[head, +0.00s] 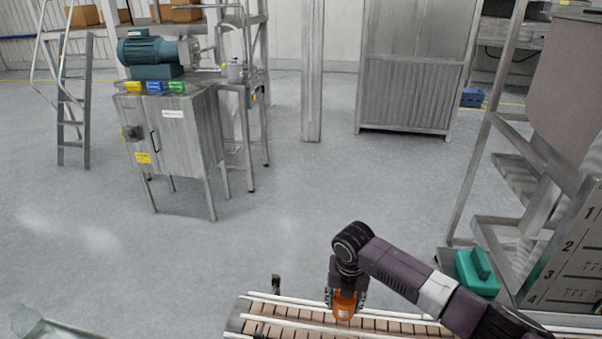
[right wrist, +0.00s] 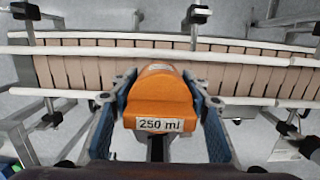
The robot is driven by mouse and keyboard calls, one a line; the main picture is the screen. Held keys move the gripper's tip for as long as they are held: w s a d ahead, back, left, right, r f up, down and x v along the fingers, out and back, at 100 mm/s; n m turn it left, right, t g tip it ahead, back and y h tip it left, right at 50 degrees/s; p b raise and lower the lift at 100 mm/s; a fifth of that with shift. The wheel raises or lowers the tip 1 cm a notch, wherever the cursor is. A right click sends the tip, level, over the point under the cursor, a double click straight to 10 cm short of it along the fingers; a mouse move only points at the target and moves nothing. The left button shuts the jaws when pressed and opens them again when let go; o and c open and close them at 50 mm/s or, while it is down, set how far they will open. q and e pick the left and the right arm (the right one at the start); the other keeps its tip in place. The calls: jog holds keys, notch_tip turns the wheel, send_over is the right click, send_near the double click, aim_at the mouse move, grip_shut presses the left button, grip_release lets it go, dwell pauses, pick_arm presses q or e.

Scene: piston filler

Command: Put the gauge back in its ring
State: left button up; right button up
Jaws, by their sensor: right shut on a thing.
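The orange gauge (head: 344,304), a block with a white "250 ml" label, is over the conveyor at the bottom of the head view. In the right wrist view the gauge (right wrist: 160,95) sits between the blue-sided fingers, label facing the camera. My right gripper (head: 346,292) is shut on it, and the gripper (right wrist: 161,100) also shows in the wrist view. Whether the gauge touches the belt or hangs above it I cannot tell. I cannot make out the ring in either view. My left gripper is not in view.
The conveyor's slatted belt (head: 400,329) runs between white rails and lies below the gripper. At right stand a teal block (head: 477,272) and a metal rack with a numbered panel (head: 568,250). A steel cabinet (head: 182,140) with a blue motor stands back left. The middle floor is clear.

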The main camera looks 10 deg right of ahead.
aim_at(342, 301)
jog(key=shift+r, duration=0.1)
jog(key=shift+a+r+m+b, duration=0.1)
jog(key=shift+r+m+b, duration=0.15)
jog(key=shift+m, duration=0.25)
jog(key=shift+a+r+m+b, duration=0.1)
jog(key=shift+m+b, duration=0.2)
jog(key=shift+m, duration=0.2)
jog(key=shift+s+a+r+m+b, duration=0.15)
jog(key=shift+r+m+b, duration=0.15)
jog(key=shift+m, duration=0.3)
jog(key=shift+s+a+r+m+b, duration=0.15)
jog(key=shift+r+m+b, duration=0.1)
jog(key=shift+m, duration=0.35)
jog(key=m, duration=0.1)
jog(key=s+r+m+b, duration=0.1)
jog(key=m, duration=0.2)
jog(key=shift+s+a+r+g+h+b, duration=0.2)
jog(key=shift+r+g+h+b, duration=0.1)
jog(key=shift+h+b, duration=0.1)
jog(key=s+d+r+m+g+b, duration=0.1)
jog(key=s+m+b, duration=0.4)
jog(key=s+m, duration=0.5)
jog(key=s+d+r+m+g+y+b, duration=0.1)
jog(key=s+m+b, duration=0.4)
jog(key=s+m, duration=0.5)
jog(key=d+r+m, duration=0.1)
jog(key=m, duration=0.3)
jog(key=shift+d+r, duration=0.15)
jog(key=shift+r, duration=0.15)
